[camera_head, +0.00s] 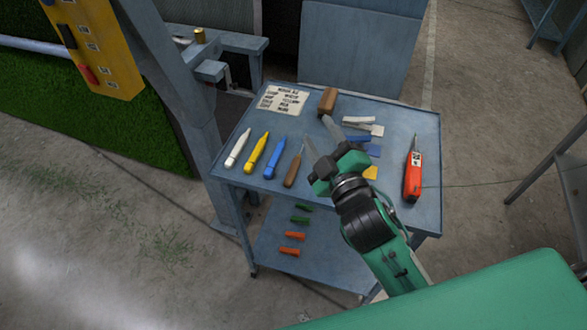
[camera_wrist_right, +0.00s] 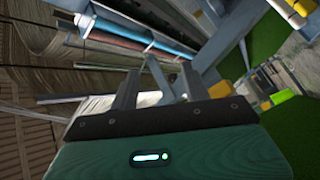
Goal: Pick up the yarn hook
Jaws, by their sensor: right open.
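A slim tool with a brown wooden handle and a thin metal shaft, which looks like the yarn hook (camera_head: 293,170), lies on the blue cart top (camera_head: 230,172), right of the blue marker. My right gripper (camera_head: 316,131) is open and empty above the cart top, to the right of this tool and apart from it. The right wrist view also shows the right gripper (camera_wrist_right: 160,78) with its two fingers spread and nothing between them. I cannot make out the hook in that view. My left gripper is not in view.
White (camera_head: 238,147), yellow (camera_head: 256,152) and blue (camera_head: 275,157) markers lie left of the hook. A brown block (camera_head: 328,100) and a printed card (camera_head: 283,99) are at the back. An orange-red tool (camera_head: 412,172) lies right. Green and orange pieces are on the lower shelf (camera_head: 330,262).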

